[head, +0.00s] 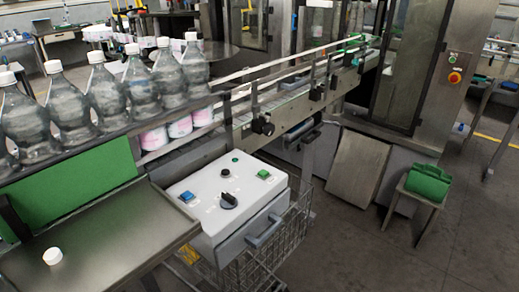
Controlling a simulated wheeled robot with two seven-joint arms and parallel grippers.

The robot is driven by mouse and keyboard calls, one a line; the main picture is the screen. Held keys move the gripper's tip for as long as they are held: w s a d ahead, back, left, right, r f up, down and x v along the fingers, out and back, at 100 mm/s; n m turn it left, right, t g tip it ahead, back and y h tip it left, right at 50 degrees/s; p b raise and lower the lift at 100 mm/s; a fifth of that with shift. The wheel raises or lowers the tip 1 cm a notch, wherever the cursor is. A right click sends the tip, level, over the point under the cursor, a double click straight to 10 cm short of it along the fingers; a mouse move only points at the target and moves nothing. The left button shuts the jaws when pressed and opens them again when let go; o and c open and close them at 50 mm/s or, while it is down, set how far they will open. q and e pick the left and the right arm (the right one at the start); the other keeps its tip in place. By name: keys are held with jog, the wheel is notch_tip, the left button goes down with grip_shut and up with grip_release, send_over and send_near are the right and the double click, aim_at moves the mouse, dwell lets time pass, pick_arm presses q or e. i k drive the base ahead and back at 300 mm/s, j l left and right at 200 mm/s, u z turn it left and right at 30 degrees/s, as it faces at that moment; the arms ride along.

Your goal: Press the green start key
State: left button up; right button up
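The green start key (264,174) is a small raised green square on the right part of a white control box (213,221). The box's sloped top also has a blue key (187,197) at its left, a black rotary knob (228,201) near its front middle, a black round button (225,172) and a small dark green round part (235,160) towards the back. Nothing covers the green key. Neither of my grippers shows in the head view.
A conveyor with clear white-capped bottles (142,85) runs behind the box. A steel tray (95,245) with a loose white cap (53,256) lies at left. A grey handle (265,232) juts from the box front above a wire basket (275,250). Open floor lies right.

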aim_at(263, 173)
jog(key=i+l, duration=0.15)
jog(key=i, duration=0.25)
jog(key=i+l+u, duration=0.15)
jog(key=i, duration=0.25)
